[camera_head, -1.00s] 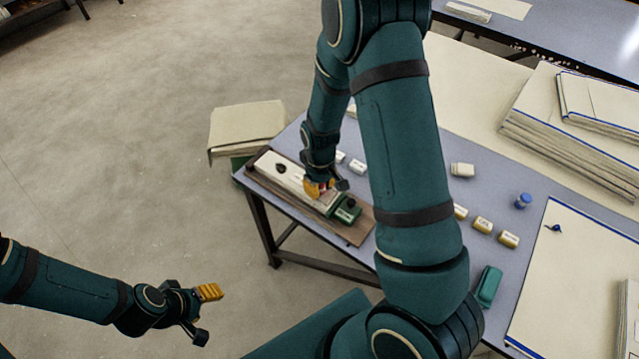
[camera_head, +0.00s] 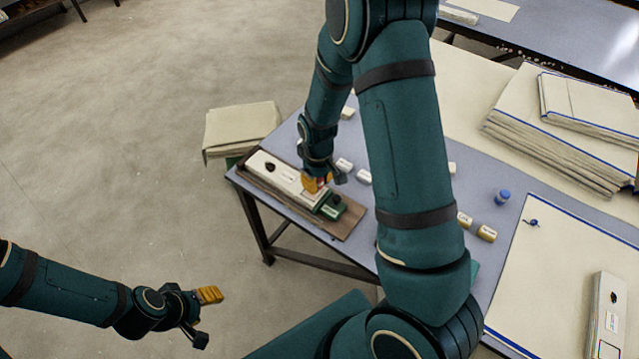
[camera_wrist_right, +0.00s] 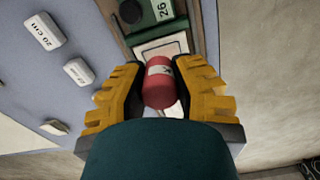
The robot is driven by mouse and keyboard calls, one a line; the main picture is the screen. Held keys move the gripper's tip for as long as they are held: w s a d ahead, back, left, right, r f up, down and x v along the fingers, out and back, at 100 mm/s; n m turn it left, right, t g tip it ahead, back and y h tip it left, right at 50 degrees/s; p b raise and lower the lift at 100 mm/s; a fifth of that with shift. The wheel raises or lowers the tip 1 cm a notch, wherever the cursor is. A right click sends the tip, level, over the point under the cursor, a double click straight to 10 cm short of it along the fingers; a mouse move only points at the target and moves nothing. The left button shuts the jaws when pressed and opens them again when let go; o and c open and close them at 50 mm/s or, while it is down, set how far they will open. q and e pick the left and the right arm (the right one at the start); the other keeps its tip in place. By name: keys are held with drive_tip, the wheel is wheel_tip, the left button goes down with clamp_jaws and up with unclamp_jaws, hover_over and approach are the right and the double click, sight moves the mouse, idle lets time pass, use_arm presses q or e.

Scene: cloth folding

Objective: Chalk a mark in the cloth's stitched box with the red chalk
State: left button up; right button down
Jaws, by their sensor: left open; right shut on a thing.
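My right gripper (camera_head: 318,183) is over the brown board on the table's left part. In the right wrist view its yellow fingers (camera_wrist_right: 160,95) are shut on the red chalk (camera_wrist_right: 159,82), a short cylinder with a pale label. Beneath the chalk is a pale panel with an outlined rectangle (camera_wrist_right: 160,49); whether the chalk touches anything there is unclear. The cream cloth (camera_head: 555,270) with blue edges lies flat at the right. No stitched box can be made out on its visible part. My left gripper (camera_head: 208,312) is open and empty over the floor, left of the table.
The brown board (camera_head: 347,229) bears a long pale strip (camera_head: 277,171) and a green block (camera_head: 333,207). Small labelled blocks (camera_head: 487,233) and a blue bottle (camera_head: 503,196) stand around. Another pale strip (camera_head: 606,305) lies on the cloth. Folded cloths (camera_head: 555,150) are stacked behind. My right arm hides the table's middle.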

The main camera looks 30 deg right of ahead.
wheel_tip(320, 180, up, 2)
drive_tip(key=shift+p, duration=0.55)
drive_tip(key=shift+r+p, duration=0.65)
drive_tip(key=shift+r, duration=0.3)
drive_tip(key=shift+f, duration=0.1)
